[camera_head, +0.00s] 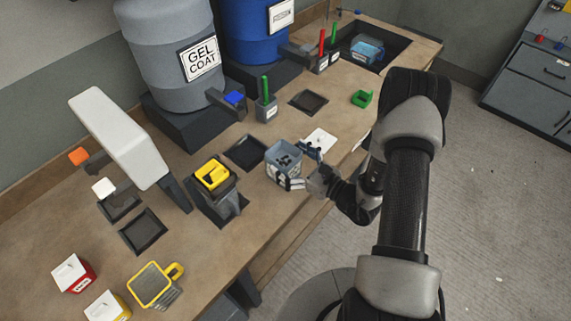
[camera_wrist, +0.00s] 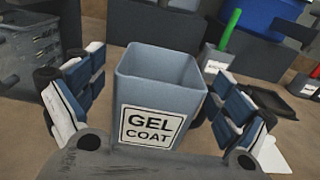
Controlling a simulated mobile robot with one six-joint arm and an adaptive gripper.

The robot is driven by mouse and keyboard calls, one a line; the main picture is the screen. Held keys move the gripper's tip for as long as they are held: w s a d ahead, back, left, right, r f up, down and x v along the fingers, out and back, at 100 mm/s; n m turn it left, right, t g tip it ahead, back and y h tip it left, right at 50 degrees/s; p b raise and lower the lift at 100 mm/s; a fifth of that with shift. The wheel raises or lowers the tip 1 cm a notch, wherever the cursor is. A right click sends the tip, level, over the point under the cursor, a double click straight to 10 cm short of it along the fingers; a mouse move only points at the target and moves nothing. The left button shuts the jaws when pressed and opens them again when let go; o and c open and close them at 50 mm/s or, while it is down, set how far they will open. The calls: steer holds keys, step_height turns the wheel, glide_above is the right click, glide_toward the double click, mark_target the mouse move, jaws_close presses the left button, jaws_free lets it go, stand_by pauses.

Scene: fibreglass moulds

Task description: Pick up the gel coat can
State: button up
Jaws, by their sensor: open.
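The gel coat can is a grey, square, open-topped container (camera_wrist: 160,98) with a white "GEL COAT" label facing me in the wrist view. It stands upright on the bench near its front edge in the head view (camera_head: 284,158). My gripper (camera_wrist: 160,88) is open, with one finger on each side of the can. A narrow gap shows at the left finger; I cannot tell whether the right one touches. In the head view my gripper (camera_head: 300,167) reaches the can from the right, and the fingers partly cover its lower side.
A large grey "GEL COAT" drum (camera_head: 172,55) and a blue drum (camera_head: 252,28) stand behind. A yellow-topped dark stand (camera_head: 215,185) is left of the can. A dark tray (camera_head: 246,152), a white card (camera_head: 320,140) and a green item (camera_head: 361,98) lie nearby on the bench.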

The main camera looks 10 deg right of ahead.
steer(key=shift+c, duration=0.4)
steer(key=c, duration=2.1)
steer(key=shift+o, duration=0.2)
steer(key=shift+r, duration=0.15)
